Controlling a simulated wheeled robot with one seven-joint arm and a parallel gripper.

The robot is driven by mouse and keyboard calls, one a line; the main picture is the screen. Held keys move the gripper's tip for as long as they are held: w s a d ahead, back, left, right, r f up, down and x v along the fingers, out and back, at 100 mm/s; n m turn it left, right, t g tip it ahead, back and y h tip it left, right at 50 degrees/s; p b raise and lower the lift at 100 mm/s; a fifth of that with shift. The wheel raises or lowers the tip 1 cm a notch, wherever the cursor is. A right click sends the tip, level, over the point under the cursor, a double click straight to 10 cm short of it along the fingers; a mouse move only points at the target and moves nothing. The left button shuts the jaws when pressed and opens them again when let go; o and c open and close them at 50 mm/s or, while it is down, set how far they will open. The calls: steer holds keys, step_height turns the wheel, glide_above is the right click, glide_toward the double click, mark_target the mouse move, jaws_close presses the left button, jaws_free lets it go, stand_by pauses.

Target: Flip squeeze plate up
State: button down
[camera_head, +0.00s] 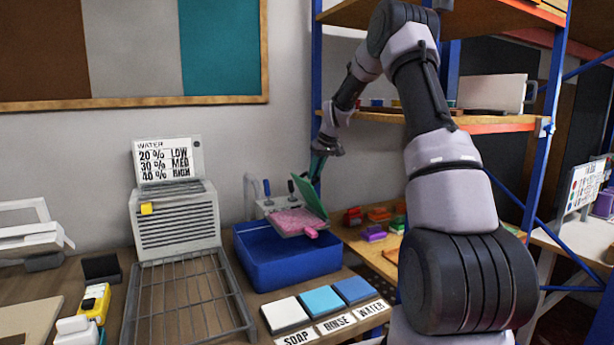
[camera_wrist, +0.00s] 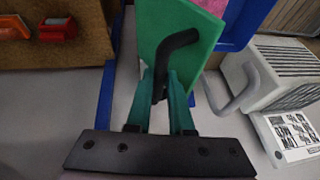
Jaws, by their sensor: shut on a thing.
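The green squeeze plate (camera_head: 309,198) stands tilted up, close to upright, at the right rear of the blue basin (camera_head: 268,282). In the wrist view the green plate (camera_wrist: 192,38) shows its black bent handle (camera_wrist: 176,45). My gripper (camera_head: 317,170) is at the plate's upper back side. In the wrist view my gripper (camera_wrist: 163,84) has its teal fingers shut on the black handle. A pink cloth or pad (camera_head: 293,221) lies uncovered on a light tray at the basin, in front of the plate. Part of the handle is hidden between the fingers.
A wire rack (camera_head: 186,305) and a slatted white unit (camera_head: 176,228) stand left of the basin. Soap, rinse and water pads (camera_head: 321,302) lie in front of it. A shelf with several coloured pieces (camera_head: 375,232) is on the right. Blue shelf posts stand close to my arm.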

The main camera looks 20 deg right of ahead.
steer(key=shift+s+d+f, duration=0.1)
steer(key=shift+d+f, duration=0.3)
steer(key=shift+d, duration=0.3)
steer(key=c, duration=0.8)
jaws_free()
steer(key=v, duration=1.1)
steer(key=shift+w, duration=0.2)
